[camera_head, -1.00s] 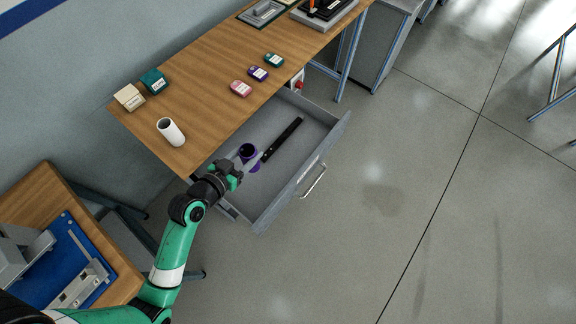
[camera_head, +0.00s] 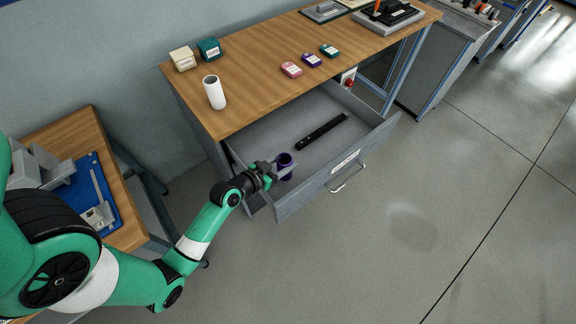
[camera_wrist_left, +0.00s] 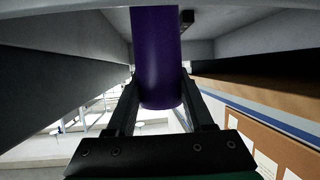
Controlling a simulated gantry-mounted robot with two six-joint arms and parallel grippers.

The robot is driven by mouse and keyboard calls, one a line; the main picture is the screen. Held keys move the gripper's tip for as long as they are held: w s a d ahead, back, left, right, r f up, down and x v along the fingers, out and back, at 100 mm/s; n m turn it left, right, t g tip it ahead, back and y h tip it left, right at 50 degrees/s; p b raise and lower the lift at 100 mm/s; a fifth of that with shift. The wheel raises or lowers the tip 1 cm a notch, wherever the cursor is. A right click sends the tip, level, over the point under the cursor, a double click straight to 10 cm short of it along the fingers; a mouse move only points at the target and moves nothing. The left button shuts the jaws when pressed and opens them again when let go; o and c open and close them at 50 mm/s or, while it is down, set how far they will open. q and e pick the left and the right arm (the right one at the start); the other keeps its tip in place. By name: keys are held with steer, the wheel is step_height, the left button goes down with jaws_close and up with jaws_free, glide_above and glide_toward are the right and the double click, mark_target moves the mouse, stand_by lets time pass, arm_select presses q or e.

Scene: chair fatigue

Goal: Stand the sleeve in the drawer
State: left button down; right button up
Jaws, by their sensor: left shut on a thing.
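The sleeve is a purple upright tube (camera_head: 286,168) with its open top showing in the head view, inside the left part of the open grey drawer (camera_head: 345,168). In the left wrist view the sleeve (camera_wrist_left: 157,60) stands between the two dark fingers. My left gripper (camera_head: 277,172) is shut on the sleeve from the left. Whether the sleeve's lower end touches the drawer floor cannot be told. My right gripper is not in view.
A black bar (camera_head: 322,132) lies on the drawer floor behind the sleeve. A white cylinder (camera_head: 215,93) stands on the wooden tabletop (camera_head: 255,75) above. Small pink, purple and teal items lie farther right. The drawer floor's right part is clear.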

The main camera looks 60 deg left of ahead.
arm_select(q)
steer(key=shift+f, duration=0.4)
steer(key=shift+f+b, duration=0.9)
steer(key=shift+f, duration=0.85)
steer(key=shift+f, duration=0.2)
steer(key=shift+c, duration=1.4)
jaws_free()
steer(key=shift+r, duration=0.15)
